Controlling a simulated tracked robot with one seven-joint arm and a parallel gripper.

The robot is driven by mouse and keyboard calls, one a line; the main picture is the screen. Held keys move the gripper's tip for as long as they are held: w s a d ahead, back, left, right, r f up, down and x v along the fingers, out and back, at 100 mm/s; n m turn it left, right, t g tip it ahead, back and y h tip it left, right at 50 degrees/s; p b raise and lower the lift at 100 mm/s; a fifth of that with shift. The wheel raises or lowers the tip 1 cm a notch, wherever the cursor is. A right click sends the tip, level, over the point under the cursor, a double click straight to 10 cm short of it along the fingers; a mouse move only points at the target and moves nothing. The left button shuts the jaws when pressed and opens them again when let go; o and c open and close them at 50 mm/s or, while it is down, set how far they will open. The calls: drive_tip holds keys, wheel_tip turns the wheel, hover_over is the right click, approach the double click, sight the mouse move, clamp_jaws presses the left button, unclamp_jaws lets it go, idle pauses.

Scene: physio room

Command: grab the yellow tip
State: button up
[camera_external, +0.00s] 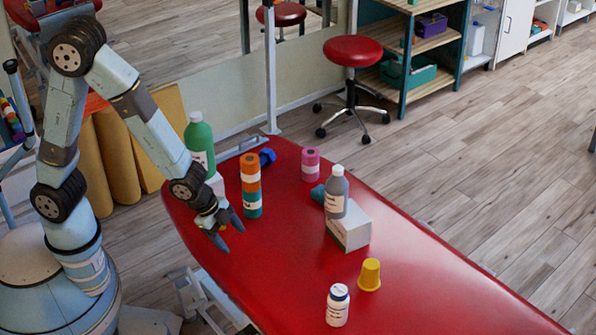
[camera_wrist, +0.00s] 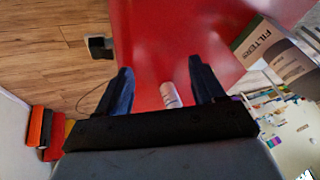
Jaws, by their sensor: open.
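The yellow tip (camera_external: 369,275) looks like a small tapered yellow cup. It stands on the red table (camera_external: 290,285) near the right edge, in the external view. I cannot make it out in the wrist view. My gripper (camera_external: 229,232) is open and empty above the left side of the table, well to the left of the yellow tip. In the wrist view, the two dark fingers of my gripper (camera_wrist: 162,76) are spread apart. A small pale cylinder with a label (camera_wrist: 170,95) shows between them against the red surface, apparently beyond the fingers.
A white bottle (camera_external: 338,305) stands just left of the tip. A white box (camera_external: 350,228) and grey bottle (camera_external: 336,193) are behind it. An orange and green stack (camera_external: 251,186), green bottle (camera_external: 200,145) and pink roll (camera_external: 310,164) stand farther back. The table's middle is clear.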

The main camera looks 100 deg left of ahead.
drive_tip(key=s+m+g+y, duration=0.2)
drive_tip(key=s+m+g, duration=0.2)
drive_tip(key=s+m, duration=0.1)
drive_tip(key=s+a+r+m+g+y, duration=0.1)
drive_tip(key=a+r+m+y, duration=0.25)
drive_tip(key=r+y, duration=0.3)
drive_tip(key=s+a+r+m+g+y, duration=0.1)
drive_tip(key=a+r+m+y, duration=0.3)
drive_tip(key=r, duration=0.4)
drive_tip(key=shift+n+y, duration=0.35)
wheel_tip(320, 180, down, 24)
drive_tip(key=shift+a+r, duration=0.15)
drive_tip(key=shift+r, duration=0.1)
drive_tip(key=x, duration=0.8)
drive_tip(key=shift+a+f, duration=0.15)
drive_tip(key=shift+x, duration=2.65)
drive_tip(key=shift+s, duration=0.1)
drive_tip(key=shift+c, duration=0.4)
drive_tip(key=c, duration=1)
drive_tip(key=shift+r, duration=0.3)
